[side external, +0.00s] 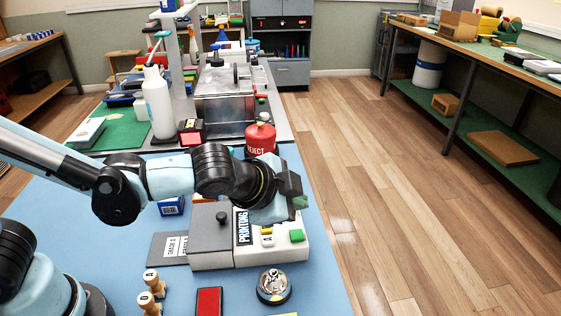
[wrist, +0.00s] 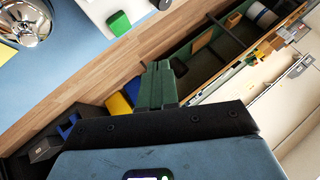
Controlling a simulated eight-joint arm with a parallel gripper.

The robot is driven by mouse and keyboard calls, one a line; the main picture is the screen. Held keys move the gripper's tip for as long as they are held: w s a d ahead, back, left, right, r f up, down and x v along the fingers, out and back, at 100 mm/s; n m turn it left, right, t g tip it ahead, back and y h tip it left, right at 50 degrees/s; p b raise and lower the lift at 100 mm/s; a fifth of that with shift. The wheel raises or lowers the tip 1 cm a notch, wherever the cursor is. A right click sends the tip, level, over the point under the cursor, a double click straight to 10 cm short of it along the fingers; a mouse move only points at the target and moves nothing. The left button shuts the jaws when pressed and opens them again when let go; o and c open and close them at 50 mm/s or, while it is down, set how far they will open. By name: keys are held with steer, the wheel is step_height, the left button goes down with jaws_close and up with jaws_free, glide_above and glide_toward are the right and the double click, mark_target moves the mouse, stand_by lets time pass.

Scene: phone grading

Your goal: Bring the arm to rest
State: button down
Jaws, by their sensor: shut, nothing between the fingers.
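My gripper (side external: 301,203) is in the air over the right side of the blue work table (side external: 130,205), just above the white printing box (side external: 268,250). It points to the right, toward the table's edge. In the wrist view my gripper (wrist: 158,84) shows its two green fingers pressed together with nothing between them. Beyond the fingertips are the wooden floor and a side bench. My arm reaches across the table from the left, and part of the printing box's label is hidden behind it.
A red REJECT canister (side external: 260,136) stands behind my wrist. A round chrome bell-like item (side external: 273,286), a red pad (side external: 209,302) and wooden stamps (side external: 152,282) sit at the front. A white bottle (side external: 159,103) stands farther back.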

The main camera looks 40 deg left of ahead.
stand_by(0.4)
steer(key=s+a+r+n+g, duration=0.1)
steer(key=s+a+n, duration=0.3)
steer(key=a, duration=0.5)
steer(key=s+a+r+n+g+y, duration=0.1)
steer(key=s+a+n, duration=0.3)
steer(key=a, duration=0.6)
steer(key=n, duration=0.2)
steer(key=shift+n, duration=0.4)
